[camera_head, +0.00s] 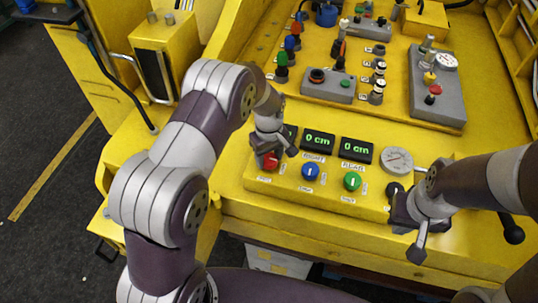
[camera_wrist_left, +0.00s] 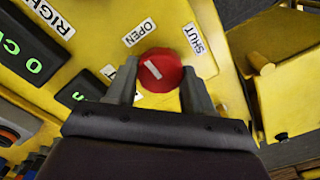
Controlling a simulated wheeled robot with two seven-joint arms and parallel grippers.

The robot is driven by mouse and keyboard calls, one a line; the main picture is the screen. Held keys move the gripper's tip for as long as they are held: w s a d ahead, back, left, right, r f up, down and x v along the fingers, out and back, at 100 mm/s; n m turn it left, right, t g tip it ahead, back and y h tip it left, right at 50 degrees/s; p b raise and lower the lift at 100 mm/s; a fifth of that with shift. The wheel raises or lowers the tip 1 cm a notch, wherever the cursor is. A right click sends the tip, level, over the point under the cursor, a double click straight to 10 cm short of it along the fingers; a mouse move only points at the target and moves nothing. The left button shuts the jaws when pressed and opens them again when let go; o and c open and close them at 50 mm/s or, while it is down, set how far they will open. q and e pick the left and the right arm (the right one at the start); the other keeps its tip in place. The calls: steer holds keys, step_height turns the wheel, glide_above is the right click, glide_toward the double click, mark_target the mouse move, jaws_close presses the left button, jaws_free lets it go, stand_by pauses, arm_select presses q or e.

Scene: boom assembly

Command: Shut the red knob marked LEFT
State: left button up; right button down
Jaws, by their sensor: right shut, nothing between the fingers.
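The red knob (camera_head: 271,161) is at the left end of the row on the yellow control panel. In the left wrist view the red knob (camera_wrist_left: 160,70) shows a white line slanting from upper left to lower right, its upper end on the side of the OPEN label (camera_wrist_left: 138,33). The SHUT label (camera_wrist_left: 194,38) is at its upper right. My left gripper (camera_head: 275,156) is open, with its fingers (camera_wrist_left: 160,82) on either side of the knob; contact cannot be told. My right gripper (camera_head: 418,240) is shut and empty at the panel's right end.
A blue knob (camera_head: 310,171) and a green knob (camera_head: 352,181) sit to the right of the red one, below green displays (camera_head: 318,141). Grey boxes with buttons (camera_head: 328,85) stand behind on the yellow deck.

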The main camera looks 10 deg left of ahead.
arm_select(q)
steer(key=shift+m, duration=0.3)
steer(key=m+b, duration=0.1)
steer(key=m, duration=0.7)
steer(key=m+b, duration=0.1)
steer(key=m, duration=0.8)
steer(key=shift+r, duration=0.1)
steer(key=shift+w+m, duration=0.1)
steer(key=shift+m, duration=0.2)
stand_by(0.3)
steer(key=o, duration=1)
steer(key=shift+o, duration=0.2)
